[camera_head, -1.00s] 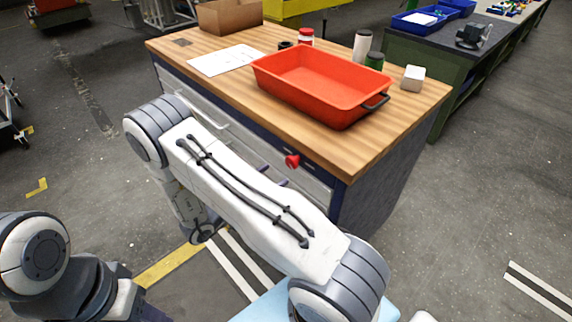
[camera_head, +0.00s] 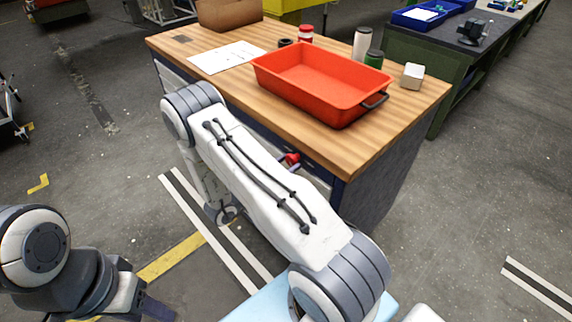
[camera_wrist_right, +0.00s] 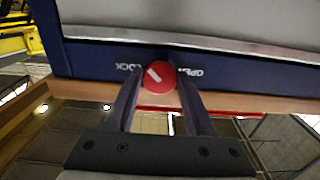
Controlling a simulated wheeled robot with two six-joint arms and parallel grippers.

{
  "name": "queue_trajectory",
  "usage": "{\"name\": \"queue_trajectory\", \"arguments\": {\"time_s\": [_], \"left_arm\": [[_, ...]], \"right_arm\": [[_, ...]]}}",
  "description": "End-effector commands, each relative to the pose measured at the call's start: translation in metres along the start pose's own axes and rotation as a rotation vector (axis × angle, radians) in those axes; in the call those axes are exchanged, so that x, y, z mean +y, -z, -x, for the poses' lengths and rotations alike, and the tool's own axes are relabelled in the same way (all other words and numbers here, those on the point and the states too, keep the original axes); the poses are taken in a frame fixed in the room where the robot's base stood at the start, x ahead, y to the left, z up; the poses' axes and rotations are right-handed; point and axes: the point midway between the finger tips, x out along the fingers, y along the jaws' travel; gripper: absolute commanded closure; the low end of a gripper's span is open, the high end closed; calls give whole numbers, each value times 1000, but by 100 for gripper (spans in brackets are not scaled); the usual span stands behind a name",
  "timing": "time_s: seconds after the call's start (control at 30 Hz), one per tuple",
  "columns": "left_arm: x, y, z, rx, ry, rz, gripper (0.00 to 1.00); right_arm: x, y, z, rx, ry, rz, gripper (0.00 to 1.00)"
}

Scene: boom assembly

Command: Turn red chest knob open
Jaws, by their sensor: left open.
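The red chest knob (camera_wrist_right: 158,83) sits on the dark blue strip of the chest in the right wrist view, its white mark slanting to the upper left. Upside-down lettering, LOCK on the left and OPEN on the right, is partly hidden by my fingers. My right gripper (camera_wrist_right: 160,88) has one finger on each side of the knob; I cannot tell whether both press on it. In the head view the knob (camera_head: 292,158) shows just past my right forearm. My left gripper (camera_head: 148,305) is low at the left, open and away from the chest, mostly cut off.
The chest has a wooden top (camera_head: 375,135) carrying a red tray (camera_head: 320,85), paper (camera_head: 226,57), a cardboard box (camera_head: 230,15), a white block (camera_head: 412,76) and several small containers. A workbench (camera_head: 455,45) stands behind. The floor at the right is clear.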

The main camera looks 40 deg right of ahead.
Motion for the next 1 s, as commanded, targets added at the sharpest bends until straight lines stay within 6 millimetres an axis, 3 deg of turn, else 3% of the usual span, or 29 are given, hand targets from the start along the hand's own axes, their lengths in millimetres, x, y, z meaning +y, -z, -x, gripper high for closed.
{"name": "queue_trajectory", "arguments": {"time_s": [0.47,1.0], "left_arm": [[0,0,4,0,0,0,50],[1,1,17,0,0,0,50]], "right_arm": [[0,1,1,0,1,139,100],[1,1,1,0,2,632,100]]}}
